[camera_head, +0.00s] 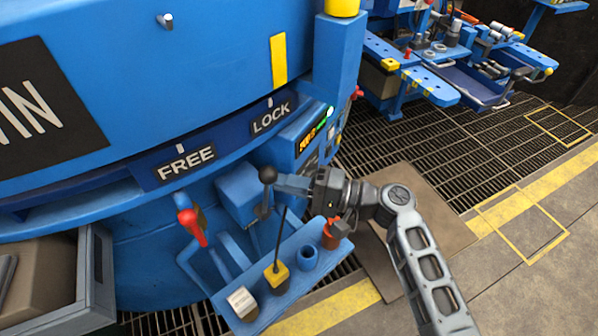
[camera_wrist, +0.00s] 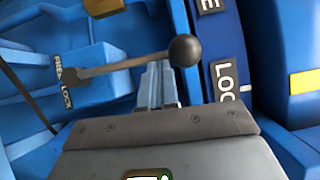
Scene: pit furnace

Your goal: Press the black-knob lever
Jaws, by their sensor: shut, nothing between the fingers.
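The black-knob lever has a round black ball (camera_head: 267,174) on a thin rod, standing in front of the blue furnace body below the FREE and LOCK labels. In the wrist view the black knob (camera_wrist: 185,50) is at the upper middle, and its grey rod runs left to a base beside a small FREE/LOCK plate (camera_wrist: 63,82). My gripper (camera_head: 281,183) is shut and empty, its tips close beside the knob. In the wrist view my gripper's fingertips (camera_wrist: 157,72) reach the rod just left of the knob; I cannot tell whether they touch it.
A red-handled lever (camera_head: 192,225) stands to the left. A small display panel (camera_head: 312,132) is behind the gripper. Grated floor (camera_head: 440,150) lies to the right.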

